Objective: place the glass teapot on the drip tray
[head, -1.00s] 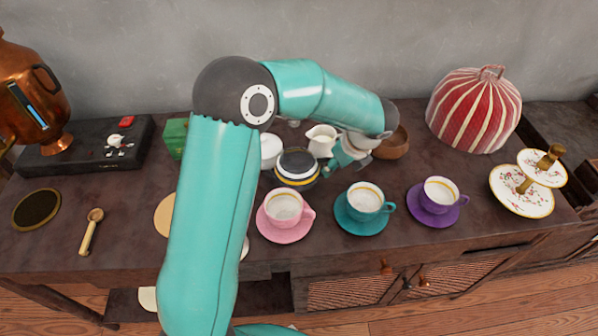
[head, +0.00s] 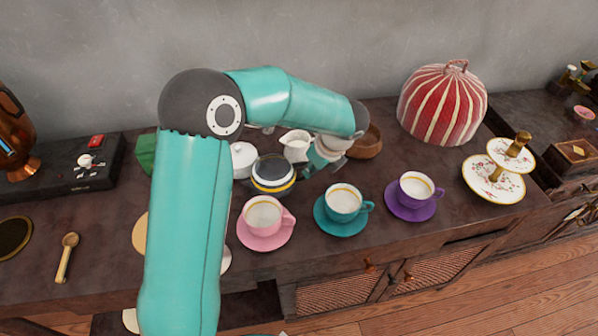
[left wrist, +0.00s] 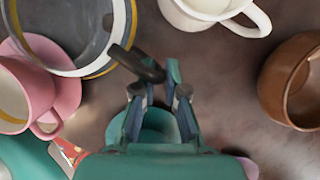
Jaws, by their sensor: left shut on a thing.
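The glass teapot (head: 273,176) is a round vessel with a dark top and yellow band. It stands on the sideboard behind the pink cup. In the left wrist view its clear rim and yellow band (left wrist: 50,62) fill the upper left, and its dark handle (left wrist: 136,63) reaches between my fingers. My left gripper (head: 312,165) is at the teapot's right side, shut on the handle; its fingers also show in the left wrist view (left wrist: 157,92). The drip tray (head: 12,238), a dark disc with a brass rim, lies at the far left, partly cut off. My right gripper is out of view.
Pink (head: 263,214), teal (head: 343,201) and purple (head: 415,189) cups on saucers stand in front. A white creamer (head: 295,145) and wooden bowl (head: 368,143) are close behind the gripper. A wooden scoop (head: 67,256) lies near the tray. My left arm crosses the sideboard's left part.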

